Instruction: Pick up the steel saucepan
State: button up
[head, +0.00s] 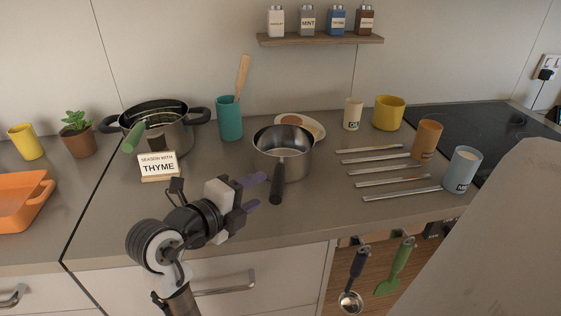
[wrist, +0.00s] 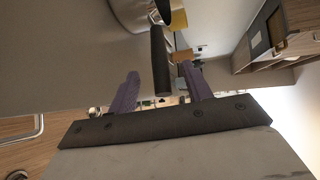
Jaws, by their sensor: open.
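The steel saucepan (head: 294,163) stands on the grey counter near the middle in the head view. Its dark handle (head: 277,184) points toward the front edge. My gripper (head: 259,191) is open and empty, left of the handle, with its fingertips pointing at it. In the wrist view, the saucepan's steel side (wrist: 128,14) shows at the top. Its handle (wrist: 160,62) appears in the gap between my two purple fingers (wrist: 160,76); how deep it lies between them I cannot tell.
A large pot (head: 165,132) and a THYME sign (head: 158,167) stand left. A teal cup (head: 229,118) with a wooden utensil and a plate (head: 312,127) are behind. Several metal bars (head: 385,169) and cups lie right, before the black cooktop (head: 480,125).

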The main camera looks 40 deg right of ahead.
aim_at(274, 178)
jog(key=p+x, duration=0.2)
jog(key=x, duration=0.5)
jog(key=shift+p, duration=0.3)
jog(key=shift+w+d+f, duration=0.15)
jog(key=shift+d+f, duration=0.05)
jog(key=shift+d, duration=0.05)
jog(key=shift+c, duration=0.2)
grip_shut()
jog(key=shift+r, duration=0.15)
